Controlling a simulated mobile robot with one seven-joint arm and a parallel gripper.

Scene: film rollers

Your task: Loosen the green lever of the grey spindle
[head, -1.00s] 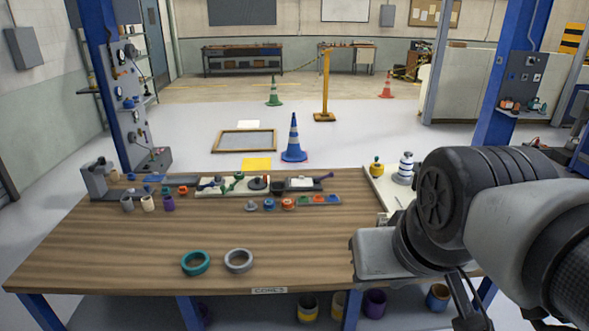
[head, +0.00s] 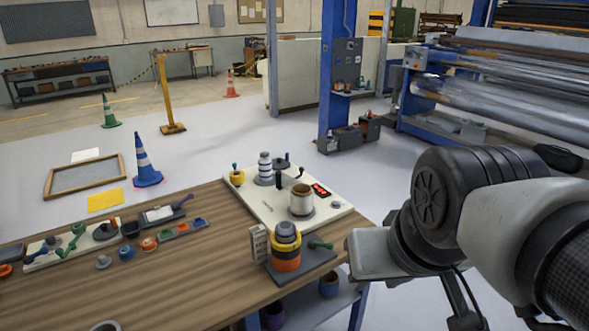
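A grey-topped spindle (head: 286,229) stands upright on a dark grey base near the bench's right front edge. A yellow ring (head: 285,245) and an orange ring (head: 286,262) are around it. A green lever (head: 320,244) sticks out on the base to its right. Another green lever (head: 76,231) shows on the cream board at the left, beside a dark round part. My arm reaches in from the right, its light grey end block (head: 375,255) in front of the bench's right corner. No fingertips can be made out, so the gripper's opening is unclear. It is apart from the spindle.
A small upright white plate (head: 258,243) stands left of the spindle. The wooden bench's (head: 190,270) middle front is clear.

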